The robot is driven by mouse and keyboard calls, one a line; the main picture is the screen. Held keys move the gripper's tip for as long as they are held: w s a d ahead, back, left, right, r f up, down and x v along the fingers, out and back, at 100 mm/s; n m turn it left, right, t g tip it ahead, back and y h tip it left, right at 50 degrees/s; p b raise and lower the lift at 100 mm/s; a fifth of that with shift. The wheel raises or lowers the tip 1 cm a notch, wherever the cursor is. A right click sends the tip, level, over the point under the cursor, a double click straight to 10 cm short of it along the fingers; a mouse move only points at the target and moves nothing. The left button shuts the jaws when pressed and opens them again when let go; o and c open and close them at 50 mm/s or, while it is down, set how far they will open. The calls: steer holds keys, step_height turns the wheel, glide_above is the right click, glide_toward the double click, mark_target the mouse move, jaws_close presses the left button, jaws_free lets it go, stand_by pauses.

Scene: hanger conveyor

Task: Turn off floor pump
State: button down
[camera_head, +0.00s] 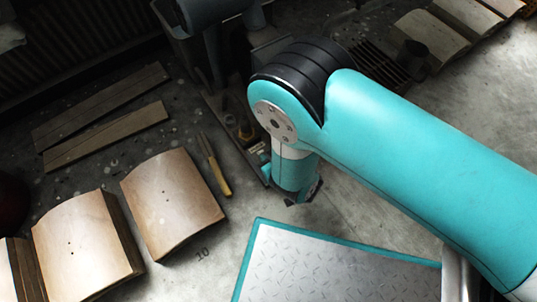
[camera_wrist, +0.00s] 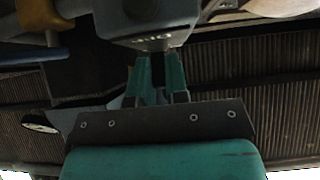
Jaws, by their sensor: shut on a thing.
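The floor pump appears to be the dark low unit (camera_head: 229,118) with a yellow fitting on the floor, left of my wrist in the head view. My arm's dark elbow covers much of it. My gripper (camera_wrist: 160,97) shows in the wrist view with its teal fingers close together, shut on a small grey part between them. This part looks like a piece of the pump, but its shape is mostly hidden. In the head view the fingertips are partly hidden beside my wrist, near the yellow fitting.
Curved wooden panels (camera_head: 172,203) and planks (camera_head: 105,137) lie on the floor at left. A yellow-handled tool (camera_head: 213,165) lies close to the pump. A teal-edged metal plate (camera_head: 335,268) is at front. A floor grate (camera_head: 375,66) lies behind my arm.

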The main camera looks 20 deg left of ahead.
steer(key=shift+d+f, duration=0.1)
stand_by(0.3)
steer(key=c, duration=1.1)
jaws_free()
steer(key=p+v, duration=0.5)
steer(key=v, duration=0.1)
steer(key=p+v, duration=0.5)
steer(key=p, duration=0.1)
steer(key=p+v, duration=0.5)
steer(key=v, duration=0.1)
steer(key=shift+s+d+p, duration=0.15)
steer(key=shift+s+p, duration=0.25)
